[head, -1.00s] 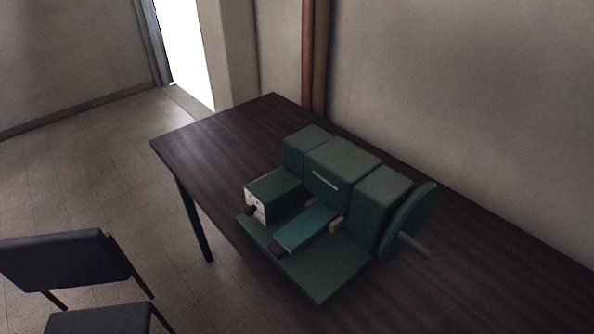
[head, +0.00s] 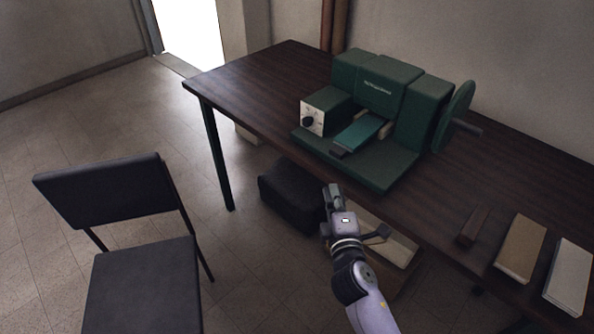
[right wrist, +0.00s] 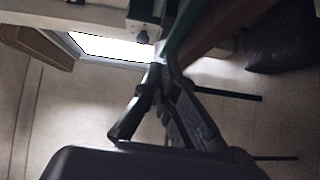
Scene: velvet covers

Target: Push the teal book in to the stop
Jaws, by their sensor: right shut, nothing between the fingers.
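The teal book (head: 359,133) lies flat in the middle channel of a dark green machine (head: 376,174) on the table. Its near end sticks out over the machine's front plate, with a small dark block (head: 338,153) at that end. Its far end runs in under the machine's body. My right gripper (head: 331,190) is shut and empty, in front of the table edge, below and short of the book. The right wrist view shows its fingers (right wrist: 160,78) together, with part of the machine (right wrist: 143,28) beyond. The left gripper is not in view.
A white control panel with a black knob (head: 309,120) is left of the book. A handwheel (head: 455,115) stands at the machine's right. On the table's right lie a brown block (head: 473,227) and books (head: 521,248). A chair (head: 110,190) stands at left.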

